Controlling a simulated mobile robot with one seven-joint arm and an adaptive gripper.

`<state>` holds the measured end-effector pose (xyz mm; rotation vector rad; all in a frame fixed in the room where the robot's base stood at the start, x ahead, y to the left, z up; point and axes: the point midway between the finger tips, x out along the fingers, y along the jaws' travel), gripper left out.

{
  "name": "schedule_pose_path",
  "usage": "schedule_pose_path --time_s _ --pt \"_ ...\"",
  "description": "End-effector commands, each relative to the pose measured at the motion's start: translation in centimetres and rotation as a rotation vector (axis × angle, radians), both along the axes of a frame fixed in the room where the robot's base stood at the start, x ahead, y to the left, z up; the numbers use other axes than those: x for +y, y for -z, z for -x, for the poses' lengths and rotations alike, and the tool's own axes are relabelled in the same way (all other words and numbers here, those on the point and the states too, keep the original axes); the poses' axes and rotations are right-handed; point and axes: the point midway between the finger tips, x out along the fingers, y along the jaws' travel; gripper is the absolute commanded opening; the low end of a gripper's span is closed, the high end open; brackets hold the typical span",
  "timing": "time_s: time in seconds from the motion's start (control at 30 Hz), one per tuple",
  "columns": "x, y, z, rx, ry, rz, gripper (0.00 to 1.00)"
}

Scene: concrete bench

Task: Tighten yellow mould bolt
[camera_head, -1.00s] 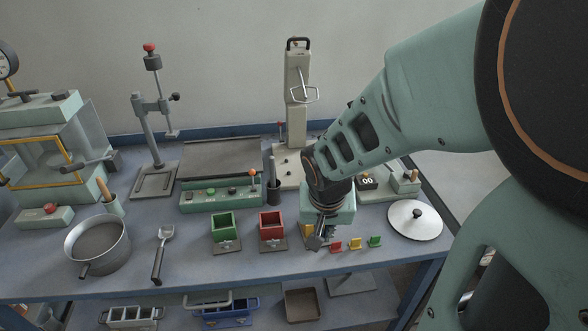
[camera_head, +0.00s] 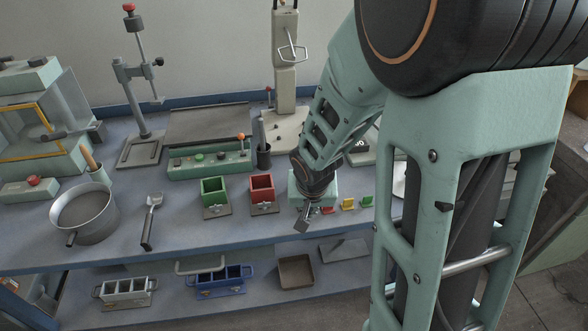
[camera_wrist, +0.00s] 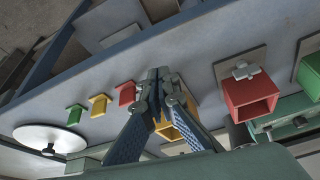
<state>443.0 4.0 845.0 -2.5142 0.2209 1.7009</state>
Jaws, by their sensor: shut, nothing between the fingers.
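The yellow mould (camera_wrist: 188,112) shows in the wrist view as an open square box, partly hidden behind my fingers. In the head view my gripper hides it. My gripper (camera_wrist: 160,76) is shut and empty, its tips in front of the mould's bolt side. It also shows in the head view (camera_head: 308,220), low over the front of the bench, right of the red mould. The yellow mould's bolt is mostly hidden by the fingertips, and I cannot tell whether they touch it.
The red mould (camera_head: 262,187) and green mould (camera_head: 214,190) stand to the left. Small red (camera_head: 328,210), yellow (camera_head: 348,204) and green (camera_head: 367,201) tags stand to the right. A scoop (camera_head: 150,220) and a pan (camera_head: 84,212) lie farther left. The bench front between scoop and moulds is clear.

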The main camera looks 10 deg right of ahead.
Motion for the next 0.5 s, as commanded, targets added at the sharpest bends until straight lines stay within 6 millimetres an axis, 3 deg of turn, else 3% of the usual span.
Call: schedule_pose_path --time_s 0.2,0.5 --pt "-0.4 -0.4 -1.9 0.002 0.0 0.001 0.0" --pt "-0.5 -0.2 -2.6 0.001 -0.001 0.0 0.0"
